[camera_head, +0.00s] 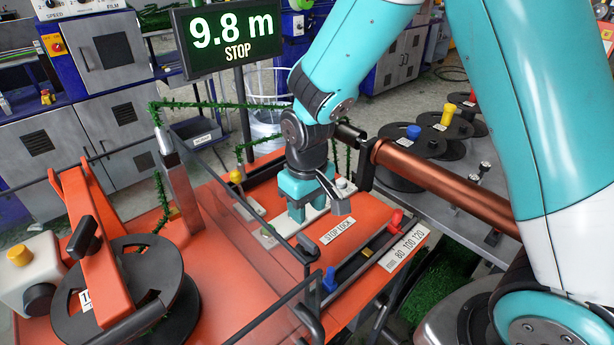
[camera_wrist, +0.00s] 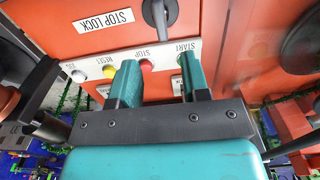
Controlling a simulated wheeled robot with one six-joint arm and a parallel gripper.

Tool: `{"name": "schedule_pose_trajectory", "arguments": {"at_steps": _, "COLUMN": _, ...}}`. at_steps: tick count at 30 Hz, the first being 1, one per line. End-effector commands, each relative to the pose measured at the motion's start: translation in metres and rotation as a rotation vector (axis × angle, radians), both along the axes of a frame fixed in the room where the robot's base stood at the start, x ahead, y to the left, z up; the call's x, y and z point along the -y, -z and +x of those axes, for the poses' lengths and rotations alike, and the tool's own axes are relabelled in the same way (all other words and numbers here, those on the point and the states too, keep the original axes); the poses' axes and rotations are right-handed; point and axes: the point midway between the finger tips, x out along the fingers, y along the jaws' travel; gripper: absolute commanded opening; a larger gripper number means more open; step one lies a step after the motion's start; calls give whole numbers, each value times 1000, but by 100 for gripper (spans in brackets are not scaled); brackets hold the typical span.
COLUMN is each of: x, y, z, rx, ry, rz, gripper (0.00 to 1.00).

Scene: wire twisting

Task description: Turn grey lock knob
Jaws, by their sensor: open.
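The red STOP button (camera_wrist: 147,66) shows between the fingers. The knob lies beyond the fingertips, clear of both. In the head view my gripper (camera_head: 303,213) points down behind the STOP LOCK label (camera_head: 338,230); I cannot surely make out the knob there.
A yellow button (camera_wrist: 110,71) and a white button (camera_wrist: 78,76) sit on the strip. A clear guard (camera_head: 235,235) and a black reel (camera_head: 125,295) stand to the left. A copper-coloured roller (camera_head: 435,180) lies right of my gripper. The display (camera_head: 235,35) reads 9.8 m, STOP.

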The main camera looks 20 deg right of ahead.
Motion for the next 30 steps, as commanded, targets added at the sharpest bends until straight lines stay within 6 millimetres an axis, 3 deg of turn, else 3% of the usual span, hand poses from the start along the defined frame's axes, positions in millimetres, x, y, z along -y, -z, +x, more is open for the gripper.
{"name": "schedule_pose_trajectory", "arguments": {"at_steps": 1, "x": 0, "y": -15, "z": 2, "rx": 8, "ry": 0, "rz": 2, "gripper": 43}}
{"name": "schedule_pose_trajectory", "arguments": {"at_steps": 6, "x": 0, "y": -51, "z": 1, "rx": 6, "ry": 0, "rz": 2, "gripper": 43}}
{"name": "schedule_pose_trajectory", "arguments": {"at_steps": 12, "x": 0, "y": -75, "z": 1, "rx": 3, "ry": 1, "rz": 1, "gripper": 43}}
{"name": "schedule_pose_trajectory", "arguments": {"at_steps": 30, "x": 0, "y": -81, "z": -1, "rx": 1, "ry": -1, "rz": 3, "gripper": 43}}
